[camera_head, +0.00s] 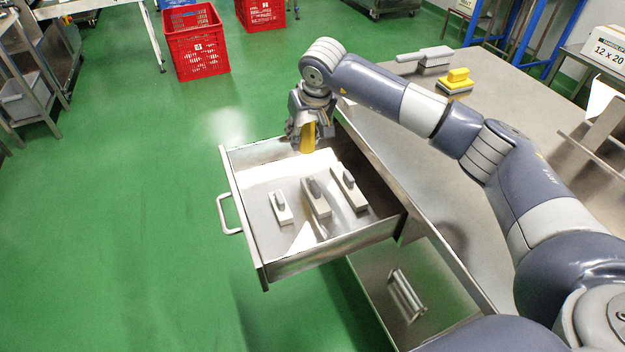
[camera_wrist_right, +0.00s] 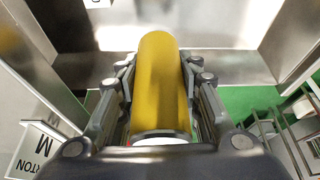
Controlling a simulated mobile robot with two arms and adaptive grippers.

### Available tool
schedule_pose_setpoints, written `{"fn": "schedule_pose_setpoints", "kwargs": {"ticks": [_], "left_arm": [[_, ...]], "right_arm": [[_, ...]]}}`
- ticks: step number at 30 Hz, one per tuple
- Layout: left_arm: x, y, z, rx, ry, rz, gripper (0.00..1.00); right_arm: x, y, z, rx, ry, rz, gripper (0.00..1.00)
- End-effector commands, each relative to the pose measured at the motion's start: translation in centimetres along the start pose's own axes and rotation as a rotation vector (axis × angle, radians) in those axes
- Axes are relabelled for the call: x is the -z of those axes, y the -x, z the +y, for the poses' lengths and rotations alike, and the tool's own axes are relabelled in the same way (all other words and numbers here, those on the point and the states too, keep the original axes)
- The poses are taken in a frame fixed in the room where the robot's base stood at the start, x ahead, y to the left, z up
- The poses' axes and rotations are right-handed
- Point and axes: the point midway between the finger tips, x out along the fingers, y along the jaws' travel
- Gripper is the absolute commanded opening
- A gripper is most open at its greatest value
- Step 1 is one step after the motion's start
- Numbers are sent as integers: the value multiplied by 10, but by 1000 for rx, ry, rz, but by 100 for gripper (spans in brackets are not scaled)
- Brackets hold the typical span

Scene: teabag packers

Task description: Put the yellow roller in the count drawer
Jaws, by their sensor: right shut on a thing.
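The yellow roller (camera_head: 308,138) is held in my right gripper (camera_head: 303,135) above the back end of the open drawer (camera_head: 243,163). In the right wrist view the roller (camera_wrist_right: 160,85) stands between the two fingers of the gripper (camera_wrist_right: 160,100), which are shut on it. The drawer is pulled out from the metal bench, with its handle (camera_head: 226,214) to the left. Several grey blocks with handles (camera_head: 316,197) lie in the drawer, apart from the roller. Whether this is the count drawer cannot be read. My left gripper does not show.
The metal bench top (camera_head: 500,120) carries a yellow-handled block (camera_head: 455,82) and a grey-handled tool (camera_head: 432,60). Red crates (camera_head: 196,50) stand on the green floor at the back. The floor left of the drawer is clear.

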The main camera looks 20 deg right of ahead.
Motion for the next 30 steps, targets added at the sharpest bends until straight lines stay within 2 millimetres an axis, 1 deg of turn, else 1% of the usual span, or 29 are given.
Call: {"fn": "schedule_pose_setpoints", "kwargs": {"ticks": [1, 3, 11, 15, 17, 30], "left_arm": [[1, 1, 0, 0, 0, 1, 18], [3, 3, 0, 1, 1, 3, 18], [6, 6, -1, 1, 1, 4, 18], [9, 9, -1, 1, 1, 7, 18], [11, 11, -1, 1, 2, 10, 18], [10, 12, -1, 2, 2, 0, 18]], "right_arm": [[-5, -10, 0, 1, 0, -3, 3], [-9, -21, 0, 1, -1, -2, 3], [-18, -42, 0, 1, -1, -1, 3], [-26, -61, 0, 1, -1, -3, 3], [-28, -67, 0, 0, -1, -1, 3], [-29, -70, 0, 0, -1, 1, 3]]}}
